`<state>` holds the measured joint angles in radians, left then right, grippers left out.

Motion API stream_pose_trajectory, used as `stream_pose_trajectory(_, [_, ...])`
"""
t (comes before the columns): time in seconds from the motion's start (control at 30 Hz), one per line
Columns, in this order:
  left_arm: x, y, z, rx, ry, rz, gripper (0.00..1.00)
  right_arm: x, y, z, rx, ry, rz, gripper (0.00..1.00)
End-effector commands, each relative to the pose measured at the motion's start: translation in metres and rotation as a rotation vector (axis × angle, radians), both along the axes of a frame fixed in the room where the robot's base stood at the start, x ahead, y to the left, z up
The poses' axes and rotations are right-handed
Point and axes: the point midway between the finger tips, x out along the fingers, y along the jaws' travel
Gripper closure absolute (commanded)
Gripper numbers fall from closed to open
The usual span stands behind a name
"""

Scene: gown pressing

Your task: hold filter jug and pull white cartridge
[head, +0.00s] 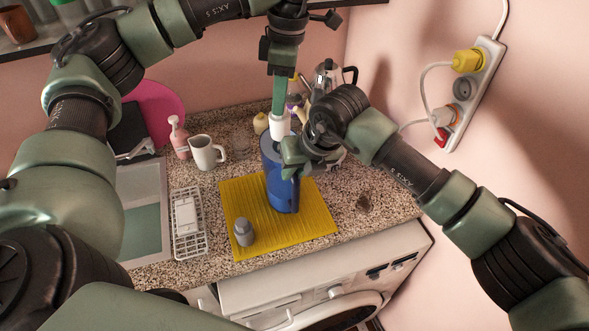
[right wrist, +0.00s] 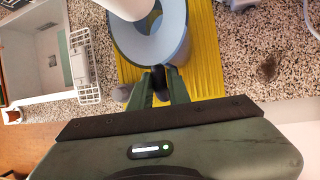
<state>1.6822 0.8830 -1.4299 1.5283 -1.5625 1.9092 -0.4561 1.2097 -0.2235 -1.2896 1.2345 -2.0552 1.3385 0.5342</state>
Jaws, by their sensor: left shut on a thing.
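The blue filter jug (head: 280,180) stands upright on a yellow mat, its open mouth (right wrist: 174,40) showing in the right wrist view. My left gripper (head: 279,110) is above the jug, shut on the white cartridge (head: 279,126). The cartridge is upright over the jug's mouth, and its rounded lower end (right wrist: 128,8) shows in the right wrist view. Whether that end is fully clear of the rim is hard to tell. My right gripper (head: 290,165) is at the jug's near side. Its fingers (right wrist: 159,84) close on the dark handle (right wrist: 158,74).
A grey bottle (head: 244,233) stands on the yellow mat (head: 310,220), left of the jug. A white mug (head: 206,152), pink soap bottle (head: 180,138) and sink (head: 142,190) lie further left. A metal pot (head: 328,76) stands behind. The counter right of the mat is mostly clear.

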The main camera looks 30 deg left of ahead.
Motion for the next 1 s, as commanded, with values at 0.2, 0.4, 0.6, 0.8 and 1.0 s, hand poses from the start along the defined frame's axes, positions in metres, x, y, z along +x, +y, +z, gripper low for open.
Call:
stream_pose_trajectory(0.2, [0.0,0.0,0.0,0.0,0.0,0.0,1.0,0.0,0.0,0.0,0.001,-0.001,0.0,0.58])
stream_pose_trajectory(0.4, [0.0,0.0,0.0,0.0,0.0,0.0,1.0,0.0,-0.001,0.0,-0.003,0.001,-0.001,0.58])
stream_pose_trajectory(0.6, [0.0,0.0,0.0,0.0,0.0,0.0,1.0,-0.001,-0.01,0.021,-0.002,-0.004,0.001,0.58])
stream_pose_trajectory(0.8, [0.0,0.0,0.0,0.0,0.0,0.0,1.0,-0.006,-0.028,0.061,0.0,-0.005,0.0,0.58])
stream_pose_trajectory(1.0, [0.0,0.0,0.0,0.0,0.0,0.0,1.0,-0.01,-0.042,0.093,0.001,-0.004,0.0,0.58])
